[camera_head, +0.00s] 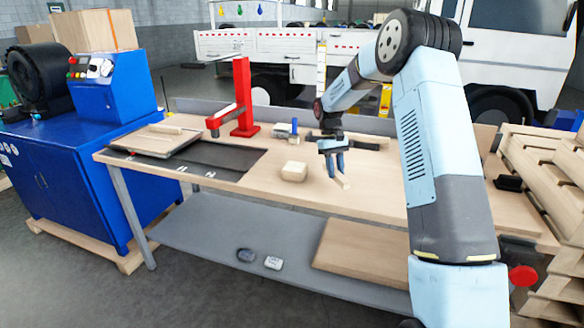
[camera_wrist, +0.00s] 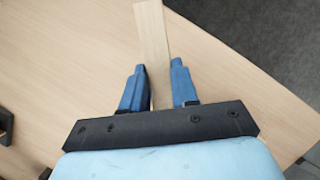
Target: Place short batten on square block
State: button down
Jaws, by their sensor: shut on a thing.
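The short batten (camera_head: 343,181) is a thin strip of pale wood. My gripper (camera_head: 338,166) is shut on it over the middle of the workbench, and one end sticks out past the fingers. In the wrist view the batten (camera_wrist: 152,35) runs between the blue fingers of my gripper (camera_wrist: 156,68) and out past the top edge. I cannot tell how far it is above the bench top. The square block (camera_head: 294,171) is a pale wooden cube on the bench, left of my gripper and apart from it. Its top is bare.
The workbench (camera_head: 259,183) has free room around the block. A red press (camera_head: 241,100) stands behind and left. A tray (camera_head: 153,140) with a wooden piece lies on a dark mat at the left. Small tools (camera_head: 285,130) lie behind the block.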

aim_at(294, 167)
jog(key=u, duration=0.05)
jog(key=i, duration=0.85)
jog(key=u, duration=0.9)
